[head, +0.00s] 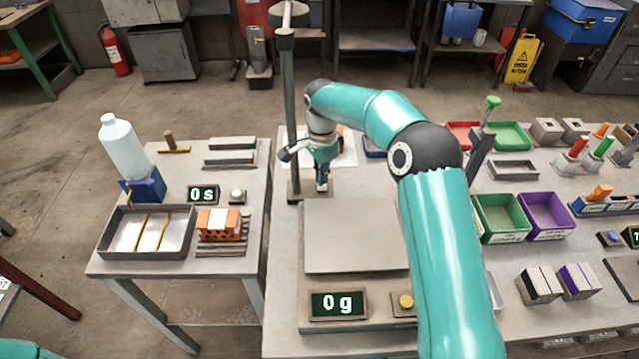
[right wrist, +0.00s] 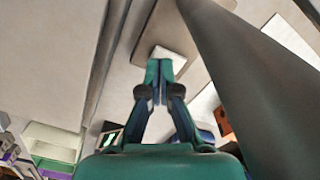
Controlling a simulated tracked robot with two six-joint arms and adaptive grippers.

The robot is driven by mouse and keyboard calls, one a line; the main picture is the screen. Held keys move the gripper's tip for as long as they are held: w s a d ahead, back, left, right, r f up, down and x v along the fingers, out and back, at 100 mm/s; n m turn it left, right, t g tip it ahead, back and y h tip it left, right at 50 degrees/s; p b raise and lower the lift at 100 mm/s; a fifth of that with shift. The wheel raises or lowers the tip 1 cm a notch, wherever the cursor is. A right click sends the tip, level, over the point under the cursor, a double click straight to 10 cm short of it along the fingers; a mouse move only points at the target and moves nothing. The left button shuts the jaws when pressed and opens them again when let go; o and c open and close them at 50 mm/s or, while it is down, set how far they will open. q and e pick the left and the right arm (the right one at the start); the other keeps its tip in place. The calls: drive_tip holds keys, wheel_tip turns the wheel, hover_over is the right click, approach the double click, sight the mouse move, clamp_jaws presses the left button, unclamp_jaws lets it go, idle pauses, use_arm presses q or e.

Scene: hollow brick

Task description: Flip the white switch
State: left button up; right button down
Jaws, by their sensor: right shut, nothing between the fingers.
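The white switch (right wrist: 172,58) shows in the right wrist view as a pale square block on a brown-grey base plate (right wrist: 152,36). My right gripper (right wrist: 158,66) is shut and empty, with its fingertips in front of the switch's near side and hiding part of it. I cannot tell whether they touch it. In the head view my right gripper (head: 322,188) points down over the base plate (head: 300,196) at the foot of a tall grey post; the switch is mostly hidden there. My left gripper is out of view.
The tall post (head: 291,110) stands close beside my right gripper. A scale (head: 350,240) reading 0 g lies in front. On the left table are a bottle (head: 122,147), a 0 s timer (head: 203,194), a pale round button (head: 237,195) and an orange hollow brick (head: 218,220).

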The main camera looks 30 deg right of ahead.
drive_tip(key=shift+s+f+b, duration=0.1)
drive_tip(key=shift+f+b, duration=0.65)
drive_tip(key=shift+f, duration=0.4)
idle(0.4)
drive_tip(key=shift+r, duration=0.15)
drive_tip(key=shift+r+p, duration=0.6)
drive_tip(key=shift+p, duration=0.1)
drive_tip(key=shift+r+p, duration=2.1)
drive_tip(key=shift+r, duration=0.7)
